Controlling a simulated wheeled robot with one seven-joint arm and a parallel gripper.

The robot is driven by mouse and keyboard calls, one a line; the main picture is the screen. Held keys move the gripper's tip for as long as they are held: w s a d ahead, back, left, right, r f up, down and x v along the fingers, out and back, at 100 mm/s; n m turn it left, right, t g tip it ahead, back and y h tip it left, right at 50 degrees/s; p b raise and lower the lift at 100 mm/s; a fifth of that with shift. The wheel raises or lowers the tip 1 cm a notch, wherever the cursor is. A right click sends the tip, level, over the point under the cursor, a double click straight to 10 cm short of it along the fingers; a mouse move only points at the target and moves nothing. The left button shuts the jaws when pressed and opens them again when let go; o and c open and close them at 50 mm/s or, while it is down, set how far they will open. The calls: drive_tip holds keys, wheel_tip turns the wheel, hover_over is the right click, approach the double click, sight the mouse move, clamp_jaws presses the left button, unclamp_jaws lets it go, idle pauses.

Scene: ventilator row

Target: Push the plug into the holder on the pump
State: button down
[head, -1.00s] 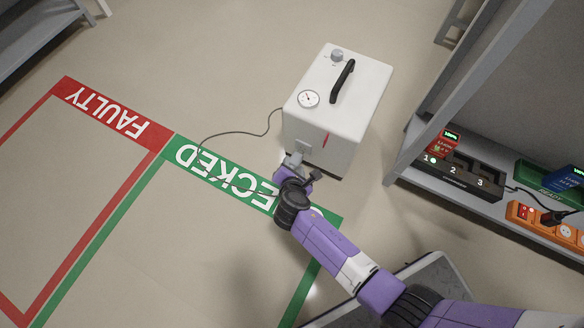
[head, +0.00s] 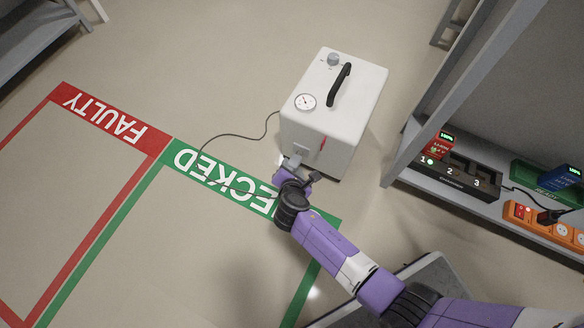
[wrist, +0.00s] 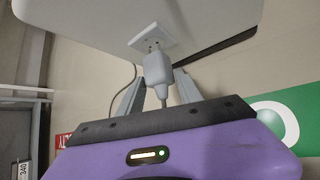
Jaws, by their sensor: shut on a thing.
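The pump (head: 330,110) is a white box on the floor with a gauge, a knob and a black handle on top. Its holder (wrist: 153,41), a small pale plate with holes, is on the side facing me. My gripper (wrist: 157,92) is shut on the pale grey plug (wrist: 156,74), a finger on each side. The plug points at the holder with its front right at the plate. Whether its pins are inside, I cannot tell. In the head view, my gripper (head: 291,164) is at the pump's lower front and mostly hides the plug.
A dark cable (head: 243,136) loops from the pump across the floor toward my gripper. Green CHECKED (head: 190,160) and red FAULTY (head: 110,115) floor markings lie left. A grey shelf (head: 400,172) at right carries a numbered charger (head: 455,183) and an orange power strip (head: 545,222).

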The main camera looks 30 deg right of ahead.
sight(295, 172)
drive_tip(key=shift+w+d, duration=0.7)
drive_tip(key=shift+d, duration=0.2)
idle(0.4)
idle(0.6)
drive_tip(key=c, duration=0.7)
unclamp_jaws()
drive_tip(key=p+v, duration=0.5)
drive_tip(key=v, duration=0.3)
